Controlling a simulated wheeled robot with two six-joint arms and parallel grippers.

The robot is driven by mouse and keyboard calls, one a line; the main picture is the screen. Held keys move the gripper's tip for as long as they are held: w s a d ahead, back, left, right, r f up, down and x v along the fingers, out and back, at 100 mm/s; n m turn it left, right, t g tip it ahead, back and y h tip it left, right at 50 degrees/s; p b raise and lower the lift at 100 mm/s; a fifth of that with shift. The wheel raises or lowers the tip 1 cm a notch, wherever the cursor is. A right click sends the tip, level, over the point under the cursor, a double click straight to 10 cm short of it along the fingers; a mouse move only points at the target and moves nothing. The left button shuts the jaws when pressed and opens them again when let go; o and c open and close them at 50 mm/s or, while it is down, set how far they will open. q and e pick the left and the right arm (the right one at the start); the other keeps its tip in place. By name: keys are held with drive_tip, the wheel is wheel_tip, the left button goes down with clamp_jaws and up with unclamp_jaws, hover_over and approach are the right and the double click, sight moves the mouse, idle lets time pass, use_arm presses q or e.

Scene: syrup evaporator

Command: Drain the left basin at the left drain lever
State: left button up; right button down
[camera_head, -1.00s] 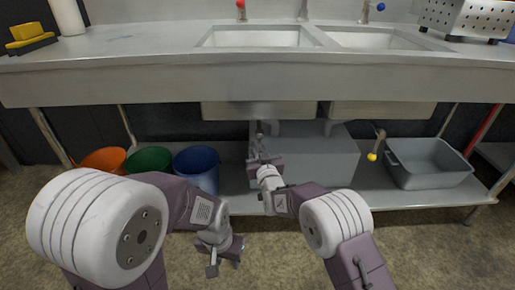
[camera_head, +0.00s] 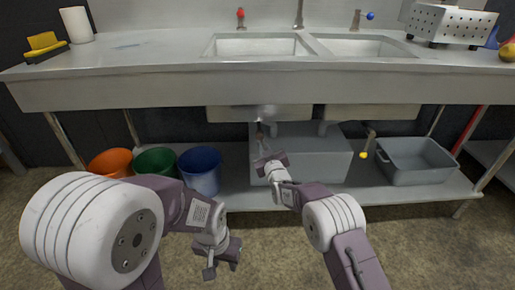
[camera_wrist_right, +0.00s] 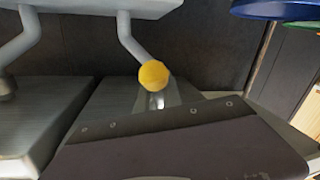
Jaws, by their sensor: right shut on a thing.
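The steel left basin (camera_head: 258,47) is set in the counter, and its underside (camera_head: 240,113) hangs below. Under it, my right gripper (camera_head: 262,147) is at the left drain lever, which is small and mostly hidden in the head view. In the right wrist view, the lever's yellow ball knob (camera_wrist_right: 153,75) and a bit of metal stem (camera_wrist_right: 157,101) stick out past my dark gripper body. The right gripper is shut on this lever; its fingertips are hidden. My left gripper (camera_head: 222,268) hangs low in front of the shelf, its fingers apart and empty.
A second yellow-knobbed lever (camera_head: 364,155) hangs under the right basin (camera_head: 360,47). A grey box (camera_head: 315,160) stands on the lower shelf behind my right arm. Orange (camera_head: 110,163), green (camera_head: 155,162) and blue (camera_head: 199,172) buckets stand left, a grey tub (camera_head: 418,163) right.

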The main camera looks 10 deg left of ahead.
drive_tip(key=w+d+r+n+h+p, duration=0.1)
drive_tip(key=d+r+n+h+p, duration=0.2)
drive_tip(key=n+p, duration=0.7)
drive_tip(key=shift+w+d+r+n+g+p, duration=0.3)
drive_tip(key=shift+d+r+n+p, duration=0.1)
drive_tip(key=shift+d+r+p, duration=0.8)
drive_tip(key=shift+a+r, duration=0.1)
drive_tip(key=shift+a, duration=0.05)
drive_tip(key=c, duration=1.5)
unclamp_jaws()
drive_tip(key=shift+s+p, duration=0.15)
drive_tip(key=shift+p, duration=0.15)
